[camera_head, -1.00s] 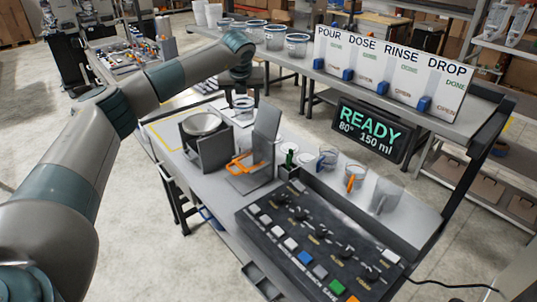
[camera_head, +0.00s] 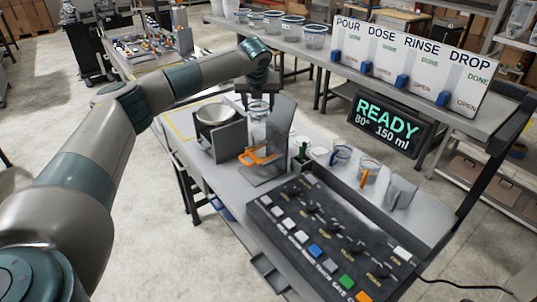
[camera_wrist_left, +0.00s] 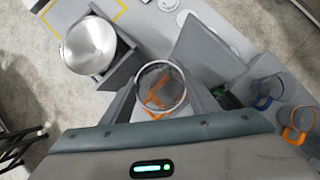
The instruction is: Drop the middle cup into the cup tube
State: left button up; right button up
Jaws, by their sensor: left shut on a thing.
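My left gripper (camera_head: 257,97) is shut on a clear cup (camera_head: 257,107), just behind the upright grey plate on the bench. In the left wrist view the round rim of the cup (camera_wrist_left: 160,88) shows between the two fingers, and an orange part shows through it. The cup looks upright; its base and its height above the bench are hard to tell. Which part is the cup tube I cannot tell. A steel bowl (camera_head: 215,113) sits in a grey holder left of the gripper; it also shows in the left wrist view (camera_wrist_left: 89,44). My right gripper is not in view.
The upright grey plate (camera_head: 281,122) and an orange bracket (camera_head: 258,155) stand close to the held cup. A blue-handled cup (camera_head: 341,156), an orange-handled cup (camera_head: 369,172) and a button panel (camera_head: 325,235) are to the right. Several clear containers stand on the back shelf.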

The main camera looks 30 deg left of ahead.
pick_arm(q)
jog(key=shift+f, duration=0.75)
jog(key=o, duration=1.1)
jog(key=shift+s+r, duration=0.1)
jog(key=shift+s+d+r+b, duration=0.1)
jog(key=shift+r+b, duration=0.1)
jog(key=shift+b, duration=0.15)
jog(key=b+v, duration=0.6)
jog(key=v, duration=1)
jog(key=shift+r+b, duration=0.3)
jog(key=shift+s, duration=0.1)
